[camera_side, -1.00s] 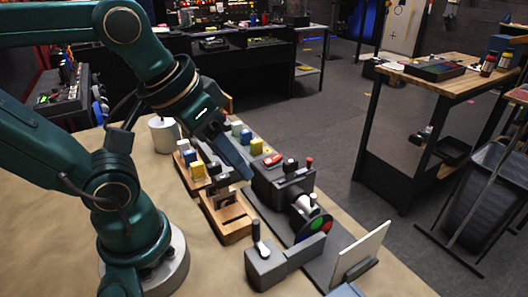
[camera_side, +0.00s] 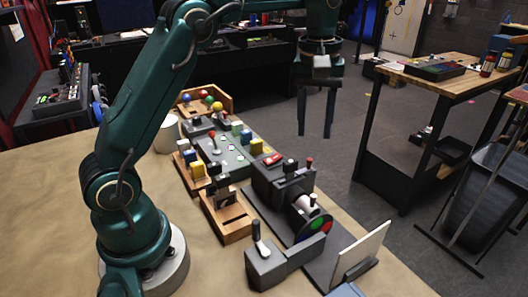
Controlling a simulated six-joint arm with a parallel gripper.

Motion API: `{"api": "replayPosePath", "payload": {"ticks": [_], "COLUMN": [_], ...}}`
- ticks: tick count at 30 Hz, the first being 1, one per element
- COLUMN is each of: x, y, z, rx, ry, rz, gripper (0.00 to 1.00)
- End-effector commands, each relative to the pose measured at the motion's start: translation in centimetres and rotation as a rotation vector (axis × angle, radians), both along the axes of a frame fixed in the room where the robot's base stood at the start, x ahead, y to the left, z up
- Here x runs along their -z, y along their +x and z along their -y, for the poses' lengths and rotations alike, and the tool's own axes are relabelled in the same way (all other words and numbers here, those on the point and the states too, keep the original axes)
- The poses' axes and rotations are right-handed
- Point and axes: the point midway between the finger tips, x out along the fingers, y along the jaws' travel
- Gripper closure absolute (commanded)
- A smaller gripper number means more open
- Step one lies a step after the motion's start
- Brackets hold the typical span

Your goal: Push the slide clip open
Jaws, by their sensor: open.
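My gripper (camera_side: 315,130) is open and empty, with its two dark fingers apart and pointing down. In the picture it hangs above and to the right of the table's devices, in front of the grey floor. A wooden base (camera_side: 235,233) with a dark upright part (camera_side: 225,194) stands mid-table, well apart from my gripper. It may be the slide clip, but I cannot tell for sure, nor whether it is open.
A joystick panel (camera_side: 232,160) and a wooden tray with coloured balls (camera_side: 226,98) lie behind. The left tabletop is clear.

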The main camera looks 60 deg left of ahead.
Motion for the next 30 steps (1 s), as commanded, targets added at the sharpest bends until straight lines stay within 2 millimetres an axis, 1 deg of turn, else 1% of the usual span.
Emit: {"api": "replayPosePath", "payload": {"ticks": [1, 3, 8, 18, 23, 30], "x": [0.9, 1.7, 2.8, 6.3, 7.1, 7.1], "y": [0.2, 0.1, 0.0, 0.0, 0.0, 0.0], "z": [-0.1, -0.2, -0.3, -0.3, -0.3, -0.3], "rx": [-0.003, -0.005, -0.007, -0.006, -0.005, -0.005], "ry": [-0.002, -0.005, -0.006, -0.006, -0.006, -0.006], "rz": [-0.021, -0.043, -0.057, -0.057, -0.054, -0.052], "gripper": [0.54, 0.54, 0.54, 0.54, 0.54, 0.54]}}
